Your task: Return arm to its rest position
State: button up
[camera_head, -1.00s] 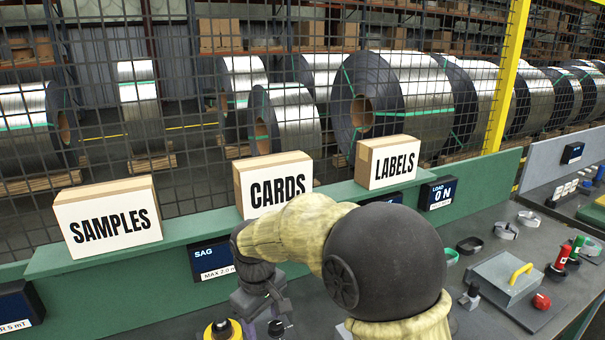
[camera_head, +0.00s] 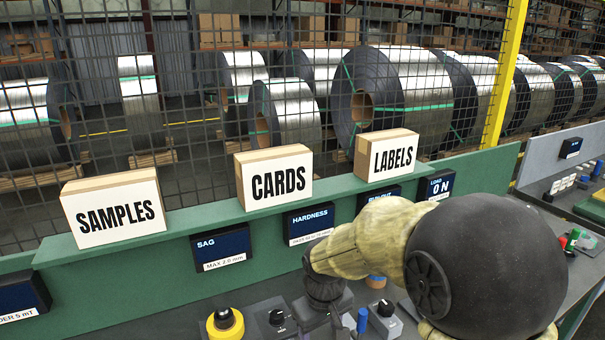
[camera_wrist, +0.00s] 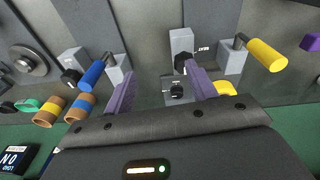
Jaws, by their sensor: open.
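My arm, in a tan sleeve with a dark round joint, fills the lower right of the head view. My gripper (camera_wrist: 160,95) shows in the wrist view with its two purple fingers apart and nothing between them. It points toward the grey bench top (camera_wrist: 150,25), above small grey blocks and knobs. In the head view the fingers are hidden behind my arm and the wrist part (camera_head: 325,290) hangs over the bench.
Boxes marked SAMPLES (camera_head: 113,208), CARDS (camera_head: 274,178) and LABELS (camera_head: 387,155) stand on the green ledge (camera_head: 200,226). A yellow-ringed knob (camera_head: 224,324) is left of my wrist. A blue-handled fixture (camera_wrist: 95,70) and yellow-handled fixture (camera_wrist: 265,54) flank the fingers.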

jog(key=s+d+f+m+t, duration=0.1)
jog(key=s+d+f+m, duration=0.1)
jog(key=s+d+m, duration=0.4)
jog(key=s+d, duration=0.3)
jog(key=d, duration=0.2)
jog(key=shift+d+f, duration=0.25)
jog(key=shift+d, duration=0.05)
dwell(0.3)
